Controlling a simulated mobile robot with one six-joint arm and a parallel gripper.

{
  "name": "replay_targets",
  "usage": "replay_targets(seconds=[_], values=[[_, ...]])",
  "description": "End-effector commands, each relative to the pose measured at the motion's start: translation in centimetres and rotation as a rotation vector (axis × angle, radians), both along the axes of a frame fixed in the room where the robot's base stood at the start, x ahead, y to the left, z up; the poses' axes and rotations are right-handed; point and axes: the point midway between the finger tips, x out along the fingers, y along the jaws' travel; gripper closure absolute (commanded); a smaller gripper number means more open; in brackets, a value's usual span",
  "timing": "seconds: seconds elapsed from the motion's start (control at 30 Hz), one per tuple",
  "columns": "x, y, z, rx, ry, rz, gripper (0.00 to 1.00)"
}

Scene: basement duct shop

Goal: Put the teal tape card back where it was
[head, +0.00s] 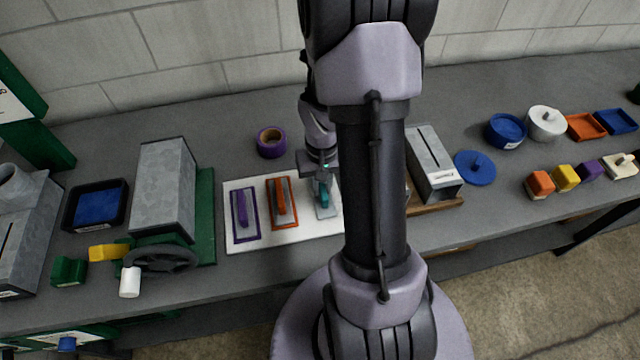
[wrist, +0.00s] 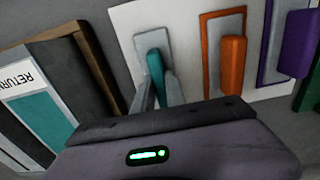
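The teal tape card (wrist: 155,72) is a narrow teal piece over a grey patch (wrist: 150,41) on the white board (wrist: 123,20). In the head view the teal card (head: 322,196) is partly covered by my gripper (head: 322,182), at the board's (head: 285,240) right part. In the wrist view my gripper (wrist: 158,88) has one finger close on each side of the card and looks shut on it. I cannot tell whether the card touches the board. An orange card (head: 281,199) and a purple card (head: 241,210) lie in matching outlines to the left.
A grey slotted box (head: 435,160) stands right of my arm; a box with a teal "RETURN" label (wrist: 40,117) shows in the wrist view. A purple tape roll (head: 271,142) lies behind the board. A grey machine (head: 165,190) stands left. My arm hides part of the bench.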

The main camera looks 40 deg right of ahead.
Motion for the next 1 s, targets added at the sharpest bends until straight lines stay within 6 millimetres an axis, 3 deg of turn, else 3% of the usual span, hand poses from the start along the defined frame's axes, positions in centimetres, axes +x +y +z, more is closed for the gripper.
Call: replay_targets(seconds=[0.03,0.1,0.13,0.47,0.57,0.8,1.0], values=[[0.0,0.0,-0.1,0.000,0.000,0.000,0.78],[0.0,0.0,-0.1,0.000,0.000,0.000,0.65],[0.0,0.0,0.0,0.000,0.000,0.000,0.63],[0.0,0.0,0.6,0.000,0.000,0.000,0.63],[0.1,0.0,2.7,-0.002,-0.003,-0.001,0.63],[0.1,0.0,9.6,-0.003,-0.004,-0.001,0.63],[0.0,0.0,12.3,-0.001,-0.001,-0.001,0.63]])
